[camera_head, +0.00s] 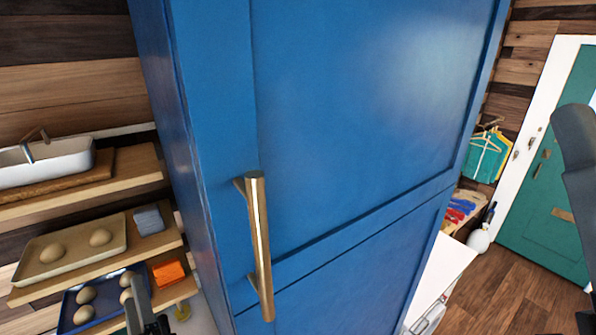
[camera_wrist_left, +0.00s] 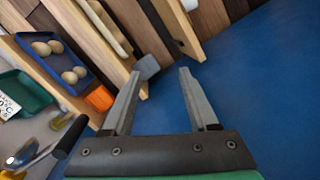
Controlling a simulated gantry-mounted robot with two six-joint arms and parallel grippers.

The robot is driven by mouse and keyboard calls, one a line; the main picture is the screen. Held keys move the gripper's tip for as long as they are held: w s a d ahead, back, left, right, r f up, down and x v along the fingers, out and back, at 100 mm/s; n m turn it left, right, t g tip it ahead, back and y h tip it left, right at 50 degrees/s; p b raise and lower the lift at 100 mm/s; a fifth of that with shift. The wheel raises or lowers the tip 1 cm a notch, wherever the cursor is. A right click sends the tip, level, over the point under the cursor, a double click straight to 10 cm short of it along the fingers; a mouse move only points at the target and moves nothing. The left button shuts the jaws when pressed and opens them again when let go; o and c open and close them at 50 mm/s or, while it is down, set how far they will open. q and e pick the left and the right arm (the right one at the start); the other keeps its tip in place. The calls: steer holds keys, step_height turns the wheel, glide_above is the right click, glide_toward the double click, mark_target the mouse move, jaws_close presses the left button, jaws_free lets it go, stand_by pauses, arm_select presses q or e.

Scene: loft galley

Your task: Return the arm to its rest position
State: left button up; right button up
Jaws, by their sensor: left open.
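My left gripper (camera_head: 138,290) shows at the bottom left of the head view, in front of the lower shelves. In the left wrist view its two fingers (camera_wrist_left: 157,78) stand apart with nothing between them. The blue cabinet (camera_head: 350,120) with a long brass handle (camera_head: 259,240) fills the middle of the head view, and its door is shut. Its blue surface (camera_wrist_left: 270,90) also lies to the right of the fingers in the wrist view. My right gripper is not seen; a dark part at the right edge seems to belong to my right arm.
A green door (camera_head: 555,190) and open floor (camera_head: 515,300) lie at right.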

arm_select(q)
step_height(320, 180, up, 17)
steer(key=n+t, duration=0.3)
steer(key=n, duration=0.4)
steer(key=s+d+r+n+t+h, duration=0.4)
steer(key=s+d+r+h, duration=0.1)
steer(key=s+r+h, duration=0.1)
steer(key=s+d+r+n+t+h+p, duration=0.1)
steer(key=s+d+r+n+t+h, duration=0.2)
steer(key=s+d+r+t+h, duration=0.2)
step_height(320, 180, up, 6)
steer(key=h, duration=0.3)
steer(key=shift+s+d+r+n+h, duration=0.2)
steer(key=shift+s+d+n+h, duration=0.05)
steer(key=shift+s+n+h, duration=0.15)
